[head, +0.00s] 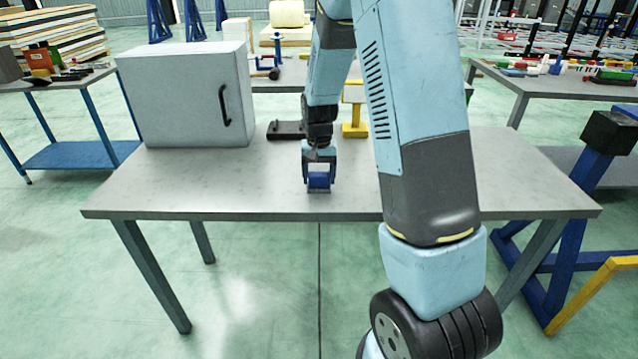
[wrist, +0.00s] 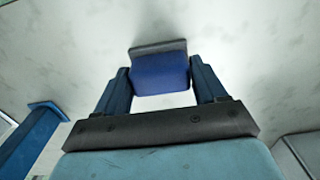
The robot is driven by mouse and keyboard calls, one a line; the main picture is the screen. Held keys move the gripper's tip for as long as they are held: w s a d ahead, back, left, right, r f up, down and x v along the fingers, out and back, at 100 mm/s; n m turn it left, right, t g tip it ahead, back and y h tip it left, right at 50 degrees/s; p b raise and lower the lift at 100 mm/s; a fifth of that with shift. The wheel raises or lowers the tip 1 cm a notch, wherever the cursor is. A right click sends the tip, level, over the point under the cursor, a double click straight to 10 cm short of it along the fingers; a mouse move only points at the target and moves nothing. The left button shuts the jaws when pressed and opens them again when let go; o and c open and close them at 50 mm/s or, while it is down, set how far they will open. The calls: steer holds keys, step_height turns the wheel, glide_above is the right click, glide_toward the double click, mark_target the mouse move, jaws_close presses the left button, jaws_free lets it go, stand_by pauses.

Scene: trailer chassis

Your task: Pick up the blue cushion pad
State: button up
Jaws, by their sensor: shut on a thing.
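The blue cushion pad (head: 319,181) is a small blue block at the front middle of the grey table (head: 240,190). In the wrist view the pad (wrist: 160,75) shows a blue face with a grey layer along its far edge. My gripper (head: 319,176) points down over the table and is shut on the pad, one finger on each side. The fingers also show in the wrist view (wrist: 162,85). I cannot tell whether the pad touches the tabletop or is just above it.
A white cabinet (head: 185,95) with a black handle stands on the table's left. A black object (head: 286,131) and a yellow stand (head: 355,120) are behind my gripper. Blue and yellow frames (head: 560,240) stand at the right. The table's front left is clear.

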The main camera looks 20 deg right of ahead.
mark_target(319, 173)
steer(key=c, duration=0.5)
steer(key=shift+c, duration=0.2)
steer(key=shift+r, duration=0.1)
steer(key=shift+r, duration=0.2)
step_height(319, 173, up, 2)
steer(key=shift+r, duration=0.2)
steer(key=s+r, duration=1)
steer(key=s, duration=0.4)
